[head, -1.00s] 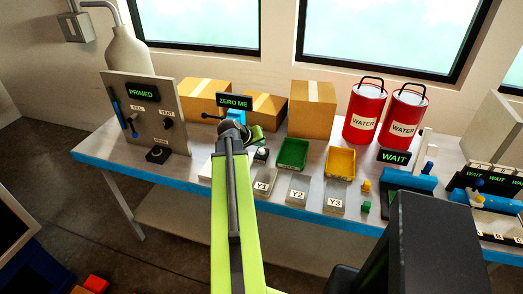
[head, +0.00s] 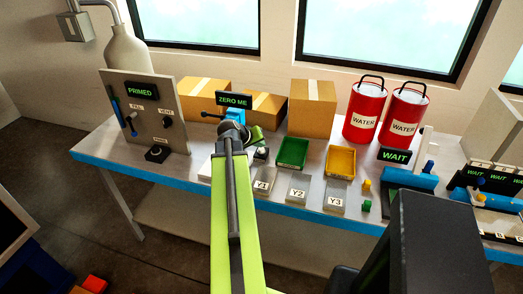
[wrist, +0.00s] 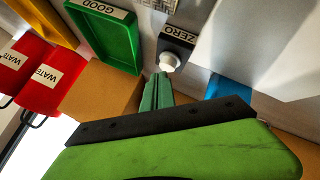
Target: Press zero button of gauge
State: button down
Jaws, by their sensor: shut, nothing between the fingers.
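The gauge shows in the head view as a blue body (head: 235,116) with a black display reading "ZERO ME" (head: 234,100) in green. The white zero button (wrist: 170,62) sits on a dark block labelled "ZERO" (wrist: 178,36) in the wrist view. It also shows in the head view (head: 262,152), just right of my gripper. My gripper (wrist: 158,78) is shut and empty, its fingertips right beside the button. I cannot tell whether they touch it. In the head view my arm hides part of the gauge, and the green gripper (head: 255,137) is partly hidden.
A green tray (head: 292,153), labelled "GOOD" in the wrist view, and a yellow tray (head: 340,161) stand to the right. Cardboard boxes (head: 312,108) and red water cans (head: 364,112) stand behind. A grey panel reading "PRIMED" (head: 178,126) stands left. Blocks Y1 to Y3 (head: 298,190) lie in front.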

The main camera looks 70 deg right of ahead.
aim_at(260, 150)
jog(key=shift+f+b, duration=0.55)
jog(key=shift+b, duration=0.05)
dwell(0.6)
jog(key=shift+r, duration=0.15)
jog(key=shift+r+p, duration=0.85)
jog(key=shift+p, duration=0.15)
notch_tip(260, 150, up, 5)
jog(key=p, duration=0.5)
jog(key=shift+r, duration=0.15)
dwell(0.3)
